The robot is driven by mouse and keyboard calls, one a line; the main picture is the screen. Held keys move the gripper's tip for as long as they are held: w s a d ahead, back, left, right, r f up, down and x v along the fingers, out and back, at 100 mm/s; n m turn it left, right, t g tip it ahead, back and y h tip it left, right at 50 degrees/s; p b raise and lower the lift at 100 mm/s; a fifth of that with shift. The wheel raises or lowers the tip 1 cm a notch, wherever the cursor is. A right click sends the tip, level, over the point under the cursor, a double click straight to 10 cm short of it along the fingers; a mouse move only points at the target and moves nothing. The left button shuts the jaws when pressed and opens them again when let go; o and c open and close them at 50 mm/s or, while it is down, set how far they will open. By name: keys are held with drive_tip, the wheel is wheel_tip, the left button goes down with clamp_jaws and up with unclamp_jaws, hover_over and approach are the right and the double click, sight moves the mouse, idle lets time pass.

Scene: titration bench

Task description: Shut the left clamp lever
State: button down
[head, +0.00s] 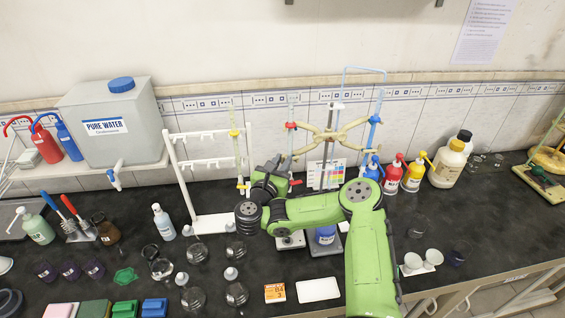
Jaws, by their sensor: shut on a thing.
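The double burette clamp (330,134) is pale yellow-tan and sits on an upright rod in the middle of the bench. Its left arm reaches to the left burette (291,112), a clear tube with a red band. Its right arm reaches to a blue-marked tube (373,122). My gripper (280,168) is just left of and below the clamp's left arm, by the left burette. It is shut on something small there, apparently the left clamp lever. The lever and the fingertips are too small and too covered by my wrist to make out clearly.
A white rack (183,185) with a thin tube stands close left of my wrist. Colored wash bottles (392,176) stand right of the clamp. Flasks (197,252), an orange box (275,292) and a white tile (318,290) lie in front.

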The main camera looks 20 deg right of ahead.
drive_tip(key=shift+r, duration=0.15)
drive_tip(key=c, duration=1)
unclamp_jaws()
drive_tip(key=shift+w+d, duration=0.1)
drive_tip(key=shift+d, duration=0.1)
drive_tip(key=shift+o, duration=0.2)
drive_tip(key=shift+a+f, duration=0.1)
drive_tip(key=shift+f, duration=0.1)
